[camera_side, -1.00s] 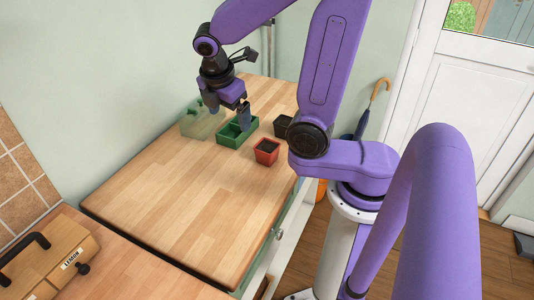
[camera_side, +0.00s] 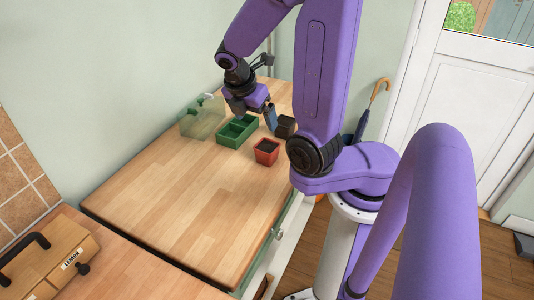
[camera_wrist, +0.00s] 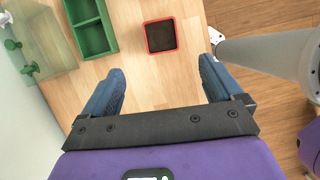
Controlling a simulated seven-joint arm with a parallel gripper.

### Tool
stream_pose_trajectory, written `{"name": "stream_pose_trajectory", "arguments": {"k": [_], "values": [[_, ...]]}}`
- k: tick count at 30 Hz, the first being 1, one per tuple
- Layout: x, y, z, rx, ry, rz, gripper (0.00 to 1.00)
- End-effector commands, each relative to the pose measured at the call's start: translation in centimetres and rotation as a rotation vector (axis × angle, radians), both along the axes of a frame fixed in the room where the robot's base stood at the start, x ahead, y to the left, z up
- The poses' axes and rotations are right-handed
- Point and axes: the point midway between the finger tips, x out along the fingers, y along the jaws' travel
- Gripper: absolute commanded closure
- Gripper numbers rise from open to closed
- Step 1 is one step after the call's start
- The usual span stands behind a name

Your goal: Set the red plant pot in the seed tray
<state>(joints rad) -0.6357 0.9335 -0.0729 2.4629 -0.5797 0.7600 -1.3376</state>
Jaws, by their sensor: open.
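The red plant pot (camera_side: 266,151), square and filled with dark soil, stands upright on the wooden worktop. It also shows in the wrist view (camera_wrist: 161,36), ahead of the fingers. The green seed tray (camera_side: 232,138) with its compartments lies just left of the pot; in the wrist view the tray (camera_wrist: 93,37) is at upper left and the compartments I see are empty.
A dark pot (camera_side: 284,126) stands right beside my gripper. A clear greenish box (camera_side: 201,117) is left of the tray, near the wall; it also shows in the wrist view (camera_wrist: 38,45). The worktop's front (camera_side: 180,210) is bare.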

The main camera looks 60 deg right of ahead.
Motion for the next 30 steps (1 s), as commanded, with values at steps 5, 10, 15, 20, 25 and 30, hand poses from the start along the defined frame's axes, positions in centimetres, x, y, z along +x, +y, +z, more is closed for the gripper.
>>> {"name": "stream_pose_trajectory", "arguments": {"k": [5,10,15,20,25,30], "values": [[-0.3,-1.1,-2.7,0.003,0.006,-0.001,0.07],[-0.3,-1.9,-4.8,0.003,0.005,-0.003,0.07],[-0.4,-2.6,-6.5,0.001,0.004,-0.002,0.07],[-0.4,-3.0,-7.5,0.001,0.002,0.0,0.07],[-0.4,-3.2,-7.9,0.003,0.0,0.0,0.07],[-0.5,-3.5,-9.0,0.003,0.002,-0.001,0.07]]}}
